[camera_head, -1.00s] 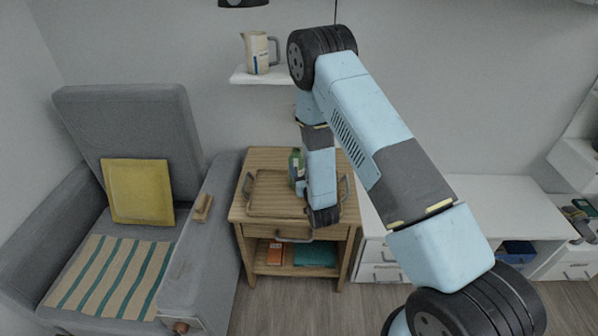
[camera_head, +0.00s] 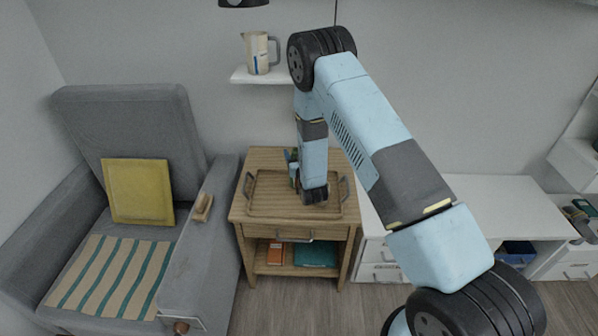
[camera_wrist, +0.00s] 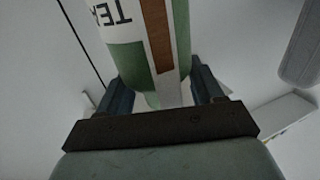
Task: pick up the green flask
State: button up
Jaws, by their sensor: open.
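The green flask (camera_wrist: 128,58) fills the upper middle of the wrist view, with a white label, dark lettering and a brown stripe. My gripper (camera_wrist: 164,88) is open, with one dark finger on each side of the flask's near end. I cannot tell whether either finger touches it. In the head view, my arm hides most of the gripper and flask above the wooden tray (camera_head: 262,207); only small bluish-green bits show beside the forearm.
The tray with metal handles sits on a wooden side table (camera_head: 268,157). A grey armchair (camera_head: 130,110) with a yellow cushion (camera_head: 138,192) stands to the left. A wall shelf (camera_head: 252,78) with a jug (camera_head: 257,52) is above. A white desk (camera_head: 490,195) lies to the right.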

jog(key=shift+c, duration=0.3)
grip_shut()
dwell(0.3)
